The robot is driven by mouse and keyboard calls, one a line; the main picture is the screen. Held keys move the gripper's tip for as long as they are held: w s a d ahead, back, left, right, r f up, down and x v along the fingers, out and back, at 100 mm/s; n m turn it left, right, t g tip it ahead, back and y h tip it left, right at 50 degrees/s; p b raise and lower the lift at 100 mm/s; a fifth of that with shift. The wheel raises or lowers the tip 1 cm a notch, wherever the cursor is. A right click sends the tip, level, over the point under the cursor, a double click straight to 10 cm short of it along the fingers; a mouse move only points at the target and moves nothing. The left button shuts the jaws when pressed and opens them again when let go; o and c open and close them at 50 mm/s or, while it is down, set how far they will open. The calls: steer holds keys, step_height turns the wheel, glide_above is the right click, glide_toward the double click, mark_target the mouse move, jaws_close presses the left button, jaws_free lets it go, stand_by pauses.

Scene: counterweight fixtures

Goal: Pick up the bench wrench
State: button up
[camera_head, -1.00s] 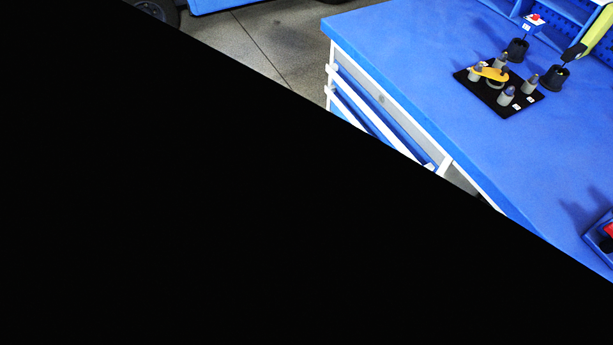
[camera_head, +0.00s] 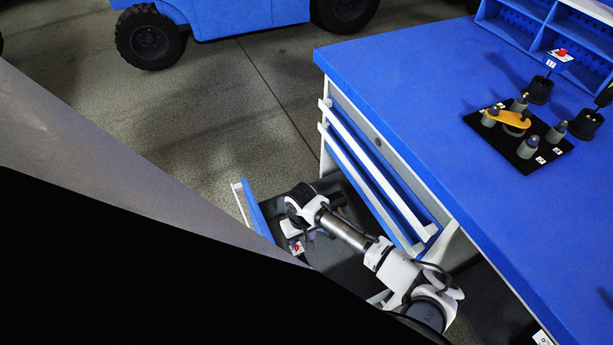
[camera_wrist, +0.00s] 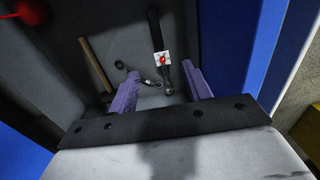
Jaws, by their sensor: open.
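In the wrist view, a long dark tool (camera_wrist: 156,32) with a rounded lower end lies in the drawer; it looks like the bench wrench. A white tag with a red mark (camera_wrist: 162,59) shows over its middle. My gripper (camera_wrist: 162,72) has its two purple fingers apart, one on each side of the tool's lower part, with nothing held. I cannot tell how far above the tool they are. In the head view, my arm reaches down into the open drawer (camera_head: 254,212), and the tag (camera_head: 296,247) shows beside my gripper; the wrench itself is not clear there.
A wooden handle (camera_wrist: 96,64) lies left of the dark tool, and a red ball-shaped thing (camera_wrist: 31,12) is at upper left. The blue bench (camera_head: 420,85) overhangs the drawer on the right, bearing a black fixture plate (camera_head: 495,130). The drawer's walls are close.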

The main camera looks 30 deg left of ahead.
steer(key=f+b, duration=0.3)
steer(key=f, duration=0.3)
steer(key=f+b, duration=0.4)
steer(key=f, duration=0.3)
steer(key=f+b, duration=0.3)
steer(key=f, duration=0.3)
steer(key=shift+w+f+b, duration=0.2)
steer(key=shift+w+b, duration=0.15)
steer(key=shift+w, duration=0.05)
steer(key=shift+w+d+f+b, duration=0.1)
steer(key=shift+f+b, duration=0.3)
steer(key=shift+f, duration=0.95)
steer(key=shift+d+f+b, duration=0.1)
steer(key=shift+f+b, duration=0.3)
steer(key=shift+f, duration=0.9)
steer(key=shift+c, duration=0.3)
jaws_close()
